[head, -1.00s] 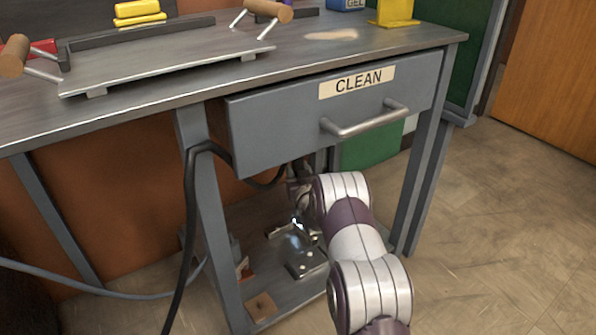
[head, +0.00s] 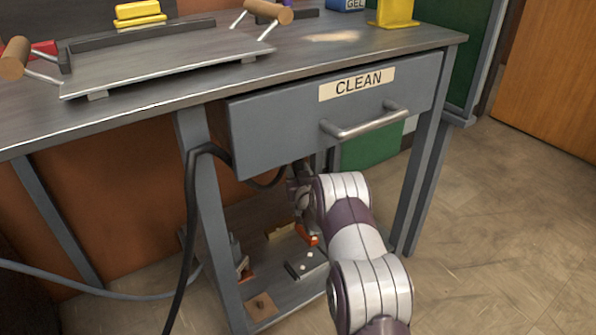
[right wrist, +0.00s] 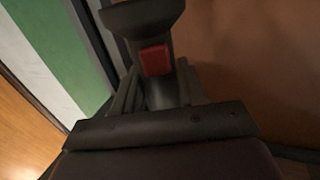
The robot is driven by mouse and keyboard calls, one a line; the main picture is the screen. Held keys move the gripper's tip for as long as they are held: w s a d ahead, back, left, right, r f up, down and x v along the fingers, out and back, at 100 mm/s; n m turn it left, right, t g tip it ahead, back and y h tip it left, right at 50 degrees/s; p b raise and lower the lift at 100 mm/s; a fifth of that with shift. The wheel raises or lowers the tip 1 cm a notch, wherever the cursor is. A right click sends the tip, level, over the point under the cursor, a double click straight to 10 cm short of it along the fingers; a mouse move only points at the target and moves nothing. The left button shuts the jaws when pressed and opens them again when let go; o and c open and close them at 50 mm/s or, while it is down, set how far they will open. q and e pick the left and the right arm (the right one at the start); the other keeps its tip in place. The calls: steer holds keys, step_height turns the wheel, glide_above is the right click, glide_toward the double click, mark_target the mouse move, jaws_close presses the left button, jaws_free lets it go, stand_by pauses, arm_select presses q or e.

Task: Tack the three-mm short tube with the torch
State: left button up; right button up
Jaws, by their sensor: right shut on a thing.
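My right gripper (head: 300,182) is below the drawer, partly hidden behind my own forearm. It is shut on the torch, whose dark body (right wrist: 143,18) and red trigger (right wrist: 155,60) show in the right wrist view. Below the gripper, on the low shelf (head: 285,290), are a small bright orange piece (head: 307,236) and a tan piece (head: 280,232). I cannot tell which, if either, is the three-mm short tube. The torch tip is too small to make out. My left gripper is out of view.
The drawer marked CLEAN (head: 290,125) hangs close above my right gripper. A black cable (head: 187,230) runs down past the table leg (head: 212,220). A dark block with white dots (head: 307,266) lies on the shelf. Open floor (head: 500,220) is at the right.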

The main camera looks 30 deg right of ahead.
steer(key=shift+r+p, duration=2.35)
steer(key=shift+r, duration=1.15)
